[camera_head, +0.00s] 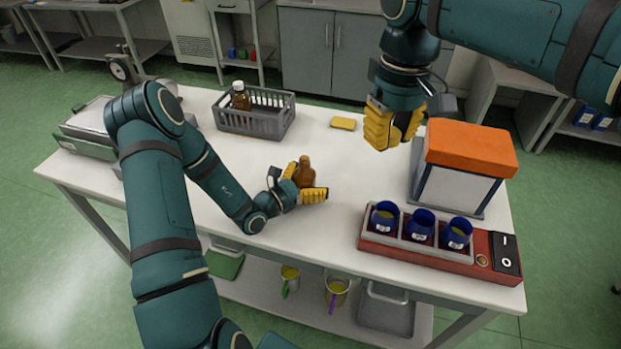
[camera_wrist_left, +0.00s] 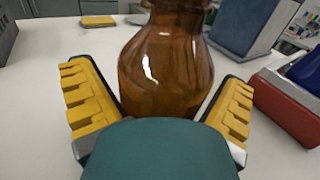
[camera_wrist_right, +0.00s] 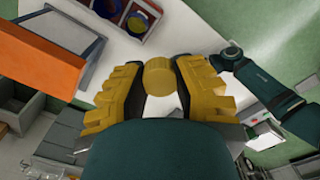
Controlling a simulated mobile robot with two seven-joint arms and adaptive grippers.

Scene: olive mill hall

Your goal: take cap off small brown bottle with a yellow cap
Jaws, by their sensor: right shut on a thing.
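The small brown bottle (camera_head: 306,173) stands upright on the white table, its neck bare of a cap. In the left wrist view the bottle (camera_wrist_left: 165,70) fills the middle, its top cut off by the frame. My left gripper (camera_head: 308,188) is open around it, with one finger on each side and gaps showing beside the glass. My right gripper (camera_head: 394,125) is raised above the table, to the right of the bottle and well apart from it. It is shut on the yellow cap (camera_wrist_right: 159,76), which shows between its fingers in the right wrist view.
A grey crate (camera_head: 256,122) holding a brown bottle with a white cap (camera_head: 240,96) stands at the back left. A yellow sponge (camera_head: 343,124) lies behind. An orange-topped box (camera_head: 470,148) and a red rack (camera_head: 420,252) with blue jars occupy the right. The front middle is clear.

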